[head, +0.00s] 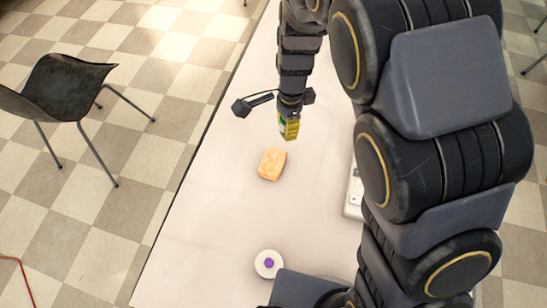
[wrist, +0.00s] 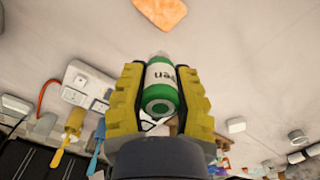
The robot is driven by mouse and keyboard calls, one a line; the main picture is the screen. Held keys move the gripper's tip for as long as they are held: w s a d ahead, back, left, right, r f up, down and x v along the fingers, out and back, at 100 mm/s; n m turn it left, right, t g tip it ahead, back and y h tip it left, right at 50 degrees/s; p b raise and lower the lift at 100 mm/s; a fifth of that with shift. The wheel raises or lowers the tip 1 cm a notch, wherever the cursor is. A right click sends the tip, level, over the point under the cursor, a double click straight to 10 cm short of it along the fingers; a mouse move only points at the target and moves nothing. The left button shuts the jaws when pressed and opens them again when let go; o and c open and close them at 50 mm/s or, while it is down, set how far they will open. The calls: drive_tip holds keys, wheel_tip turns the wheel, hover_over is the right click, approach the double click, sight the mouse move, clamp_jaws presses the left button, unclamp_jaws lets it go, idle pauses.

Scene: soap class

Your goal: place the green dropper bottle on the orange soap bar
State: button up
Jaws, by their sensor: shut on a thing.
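The orange soap bar (head: 271,164) lies on the pale table in the head view, below my gripper in the picture. In the wrist view the soap bar (wrist: 161,13) shows at the top edge, partly cut off. My gripper (head: 289,128) hangs above the table, apart from the soap. In the wrist view my gripper (wrist: 160,84) has its yellow fingers on both sides of the green dropper bottle (wrist: 161,92), which has a white label and green end. The bottle is held between the fingers. In the head view it is mostly hidden by the gripper.
A white round dish with a purple centre (head: 268,263) stands near the table's front. A white power strip (wrist: 88,84) and several tools and small items show in the wrist view. The table around the soap is clear. A dark chair (head: 62,88) stands on the floor at left.

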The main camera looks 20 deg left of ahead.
drive_tip(key=s+a, duration=0.2)
hover_over(273, 161)
wheel_tip(273, 161, down, 5)
drive_tip(key=shift+s, duration=0.1)
drive_tip(key=shift+f, duration=1.65)
drive_tip(key=shift+f, duration=0.2)
drive_tip(key=o, duration=0.8)
drive_tip(key=shift+o, duration=0.2)
drive_tip(key=shift+r, duration=0.15)
wheel_tip(273, 161, up, 12)
drive_tip(key=shift+d, duration=0.15)
